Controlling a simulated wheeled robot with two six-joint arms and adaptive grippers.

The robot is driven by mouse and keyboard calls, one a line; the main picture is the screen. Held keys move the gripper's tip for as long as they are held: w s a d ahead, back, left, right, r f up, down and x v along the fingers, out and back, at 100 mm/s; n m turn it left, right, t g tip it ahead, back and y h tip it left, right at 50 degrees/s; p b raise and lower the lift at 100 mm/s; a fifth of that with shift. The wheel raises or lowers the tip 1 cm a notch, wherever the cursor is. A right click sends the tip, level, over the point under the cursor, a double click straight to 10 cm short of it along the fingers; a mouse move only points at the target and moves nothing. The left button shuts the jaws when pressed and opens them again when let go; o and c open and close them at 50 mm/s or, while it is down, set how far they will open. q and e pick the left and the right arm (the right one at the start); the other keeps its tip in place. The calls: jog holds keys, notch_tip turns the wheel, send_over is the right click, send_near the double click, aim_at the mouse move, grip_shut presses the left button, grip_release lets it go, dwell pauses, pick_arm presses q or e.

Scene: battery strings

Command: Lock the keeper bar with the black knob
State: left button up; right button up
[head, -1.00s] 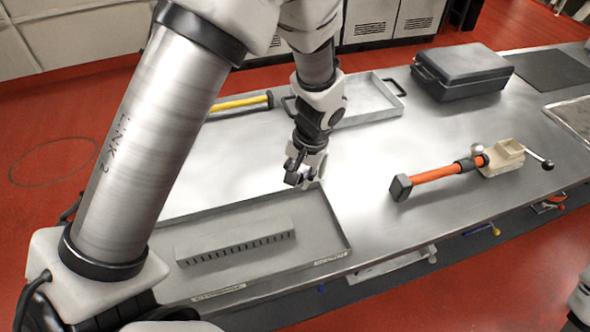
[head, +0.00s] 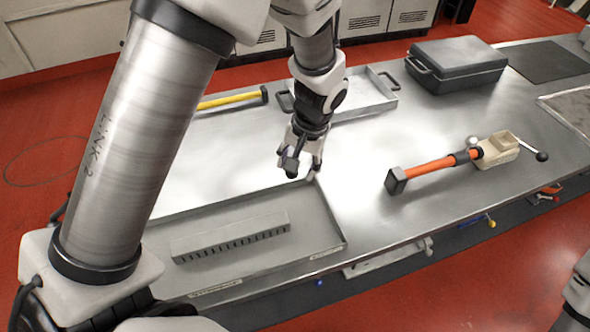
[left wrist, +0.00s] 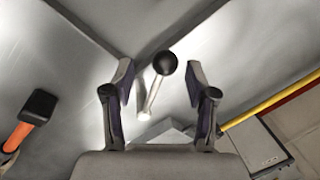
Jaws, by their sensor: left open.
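My left gripper (head: 300,170) hangs over the far right corner of the shallow grey tray (head: 335,222). In the left wrist view its two fingers (left wrist: 160,88) are spread open. A round black knob (left wrist: 168,63) on a pale rod (left wrist: 151,100) shows between the fingertips, with gaps on both sides. In the head view I cannot separate this knob from the dark gripper parts. A grey slotted block (head: 230,238) lies in the tray. I cannot make out which part is the keeper bar. My right gripper is not in view.
An orange-handled tool (head: 430,166) lies to the right, near a beige fixture (head: 497,152) with a black-knobbed lever (head: 541,156). A yellow bar (head: 228,101), a second tray (head: 362,105) and a black case (head: 456,68) lie further back. The middle of the bench is clear.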

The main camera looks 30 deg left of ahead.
pick_arm(q)
notch_tip(320, 180, up, 9)
jog(key=d, duration=0.2)
jog(key=shift+d, duration=0.15)
